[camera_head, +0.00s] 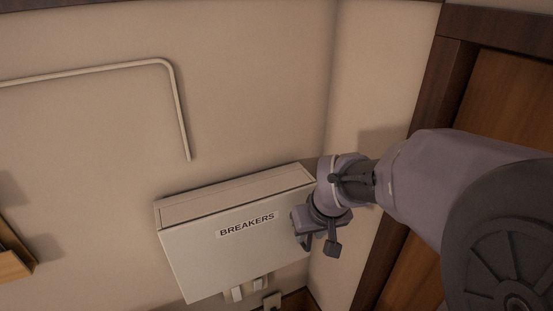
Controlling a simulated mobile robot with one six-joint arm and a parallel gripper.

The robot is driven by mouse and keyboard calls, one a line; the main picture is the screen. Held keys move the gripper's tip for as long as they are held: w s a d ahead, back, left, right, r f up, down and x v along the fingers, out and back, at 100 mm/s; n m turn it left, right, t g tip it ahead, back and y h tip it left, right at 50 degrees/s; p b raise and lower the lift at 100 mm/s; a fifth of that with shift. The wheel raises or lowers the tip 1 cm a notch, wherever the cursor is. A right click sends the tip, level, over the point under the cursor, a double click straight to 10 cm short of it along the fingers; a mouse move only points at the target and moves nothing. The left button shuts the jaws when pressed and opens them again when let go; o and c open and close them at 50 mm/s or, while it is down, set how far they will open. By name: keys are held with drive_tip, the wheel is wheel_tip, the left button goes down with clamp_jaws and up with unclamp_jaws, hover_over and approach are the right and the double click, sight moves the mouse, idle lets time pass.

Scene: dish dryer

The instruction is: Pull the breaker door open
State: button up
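The breaker box (236,194) is a pale box on the beige wall, low in the middle of the view. Its front door (205,262) is a flat pale panel with a "BREAKERS" label, and it looks shut against the box. My gripper (319,244) is at the door's right edge, pointing down in the picture. Its two dark fingers are apart with a gap between them. The left finger overlaps the door's right edge in the picture; whether it touches is unclear. The gripper hides part of that edge, and no handle is plainly visible.
A thin pale conduit (174,88) runs along the wall above. Small switches or outlets (248,289) sit under the box. A wall corner and a dark wooden door frame (448,75) stand close on the right. The wall left of the box is mostly clear.

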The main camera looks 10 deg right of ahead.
drive_tip(key=shift+w+f, duration=0.15)
drive_tip(key=shift+f, duration=0.1)
drive_tip(key=shift+c, duration=0.3)
clamp_jaws()
idle(1.0)
